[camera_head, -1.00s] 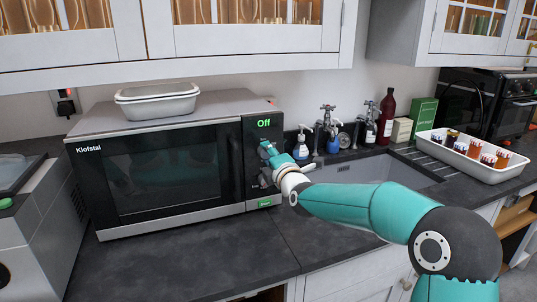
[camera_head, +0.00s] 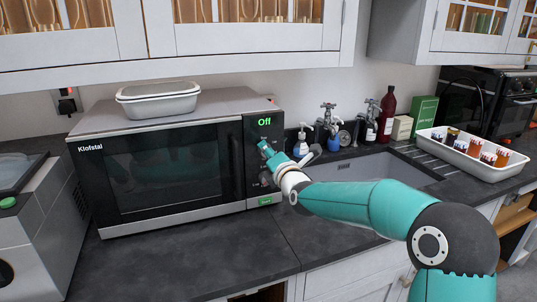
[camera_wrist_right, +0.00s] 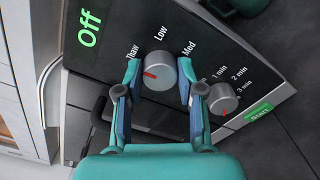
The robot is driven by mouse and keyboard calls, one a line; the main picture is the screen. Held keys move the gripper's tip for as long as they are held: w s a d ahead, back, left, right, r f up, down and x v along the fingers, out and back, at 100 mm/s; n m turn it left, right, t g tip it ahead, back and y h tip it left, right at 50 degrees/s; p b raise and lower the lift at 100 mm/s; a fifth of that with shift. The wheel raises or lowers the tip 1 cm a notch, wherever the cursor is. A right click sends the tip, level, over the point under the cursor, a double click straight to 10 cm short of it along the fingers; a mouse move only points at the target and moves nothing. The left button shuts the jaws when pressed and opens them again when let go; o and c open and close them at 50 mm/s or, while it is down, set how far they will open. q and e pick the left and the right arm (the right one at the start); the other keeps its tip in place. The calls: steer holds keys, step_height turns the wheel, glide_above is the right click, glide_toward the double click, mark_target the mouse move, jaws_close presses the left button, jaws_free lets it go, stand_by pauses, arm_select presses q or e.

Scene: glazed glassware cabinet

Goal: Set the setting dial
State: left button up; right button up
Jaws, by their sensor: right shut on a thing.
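The setting dial (camera_wrist_right: 160,70) is a grey round knob with a red mark, on the black control panel of the Klofstal microwave (camera_head: 160,165). The labels Thaw, Low and Med stand around it in the right wrist view. My right gripper (camera_wrist_right: 158,76) has one finger on each side of this dial and is shut on it. In the head view my right gripper (camera_head: 266,149) is at the panel, below the green Off display (camera_head: 265,122), and covers most of the dial. My left gripper is not in view.
A second dial (camera_wrist_right: 223,98) with minute labels and a green Start button (camera_head: 265,199) are close by on the panel. A white lidded dish (camera_head: 158,103) rests on the microwave. The sink (camera_head: 365,170), bottles and a white tray (camera_head: 470,157) are to the right.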

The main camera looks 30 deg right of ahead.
steer(key=shift+a+f, duration=0.15)
steer(key=shift+f, duration=0.25)
steer(key=o, duration=1.1)
steer(key=shift+o, duration=0.2)
steer(key=shift+r, duration=0.15)
steer(key=shift+r, duration=0.1)
steer(key=shift+s, duration=0.1)
steer(key=v, duration=1.1)
steer(key=shift+s, duration=0.35)
